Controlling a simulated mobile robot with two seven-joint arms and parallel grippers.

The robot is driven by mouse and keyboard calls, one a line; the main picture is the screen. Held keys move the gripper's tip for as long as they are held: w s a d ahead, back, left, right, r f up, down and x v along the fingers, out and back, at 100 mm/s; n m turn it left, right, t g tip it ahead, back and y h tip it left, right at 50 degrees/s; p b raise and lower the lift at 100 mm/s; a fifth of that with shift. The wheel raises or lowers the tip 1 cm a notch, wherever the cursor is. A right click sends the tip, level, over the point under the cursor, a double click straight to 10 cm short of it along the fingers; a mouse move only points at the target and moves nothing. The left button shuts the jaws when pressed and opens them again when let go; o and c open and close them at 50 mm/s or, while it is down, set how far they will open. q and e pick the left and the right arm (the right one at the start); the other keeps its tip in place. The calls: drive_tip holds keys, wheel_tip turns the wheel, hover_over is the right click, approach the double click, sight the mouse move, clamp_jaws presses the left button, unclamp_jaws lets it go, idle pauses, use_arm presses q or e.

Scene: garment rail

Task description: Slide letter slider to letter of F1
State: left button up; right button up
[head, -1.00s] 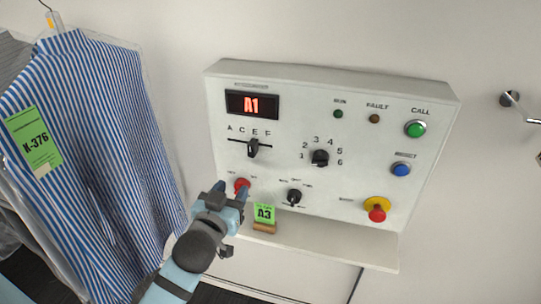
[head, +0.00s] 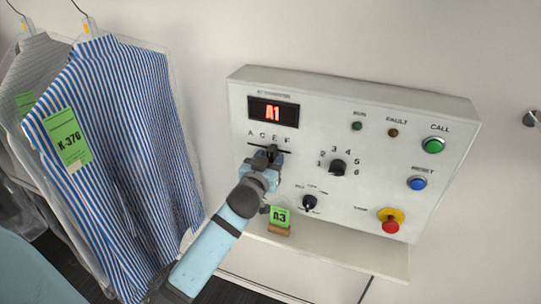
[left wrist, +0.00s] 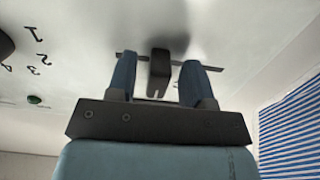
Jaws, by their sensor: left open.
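The letter slider, a dark knob on a thin horizontal slot, is near the letter E on the white control panel (head: 365,110) in the head view, partly hidden by my gripper. In the left wrist view the slider knob (left wrist: 159,72) stands between my two blue fingers, with a gap visible on each side. My left gripper (head: 266,162) is open around the knob; it also shows in the left wrist view (left wrist: 158,58). The red display (head: 273,112) reads A1. My right gripper is not in view.
A number dial (head: 338,167) is right of the slider, with a smaller black knob (head: 310,202) below it. A green A3 tag (head: 280,217) stands on the ledge. Green, blue and red buttons line the panel's right side. A striped shirt (head: 120,150) hangs at left.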

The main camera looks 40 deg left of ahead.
sight(288, 156)
use_arm(q)
drive_tip(key=shift+w, duration=0.35)
clamp_jaws()
drive_tip(key=d, duration=0.2)
drive_tip(key=w+d, duration=0.1)
drive_tip(key=shift+d+b, duration=0.35)
drive_tip(key=shift+s+a, duration=0.1)
